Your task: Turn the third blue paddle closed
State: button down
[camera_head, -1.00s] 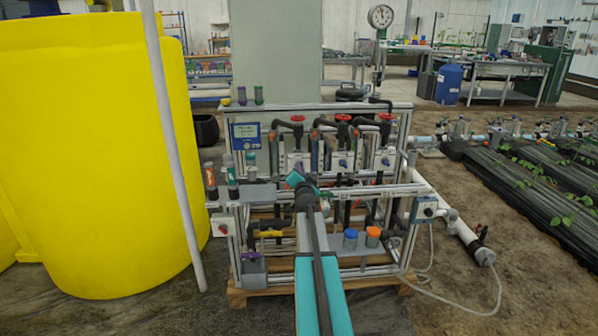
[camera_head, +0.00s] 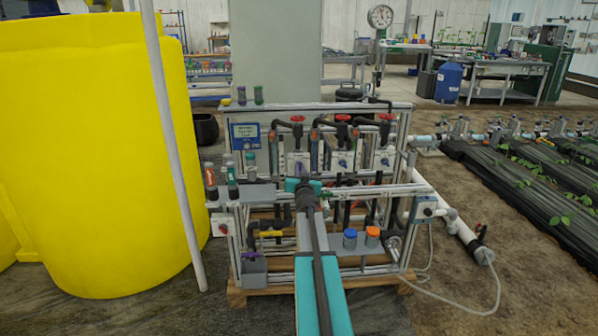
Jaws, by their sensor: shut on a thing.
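My gripper (camera_head: 304,185) is at the front rail of the skid (camera_head: 370,189), left of its middle, seen from behind. Its teal end lies about level across the picture. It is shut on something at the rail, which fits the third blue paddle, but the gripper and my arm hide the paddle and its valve. I cannot see the paddle's angle.
Behind stand white boxes (camera_head: 344,161) with blue knobs and red handwheels (camera_head: 343,118). Blue (camera_head: 350,238) and orange-capped (camera_head: 372,236) bottles stand right of my arm. A yellow tank (camera_head: 90,160) and a slanted pole (camera_head: 173,150) are at left.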

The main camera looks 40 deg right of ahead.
jog(key=shift+r+n, duration=0.2)
jog(key=shift+n, duration=0.6)
jog(key=shift+w, duration=0.1)
jog(key=c, duration=1.9)
grip_release()
jog(key=shift+c, duration=0.2)
jog(key=shift+o, duration=0.5)
jog(key=shift+f, duration=0.1)
jog(key=p+v, duration=0.1)
jog(key=v, duration=1.3)
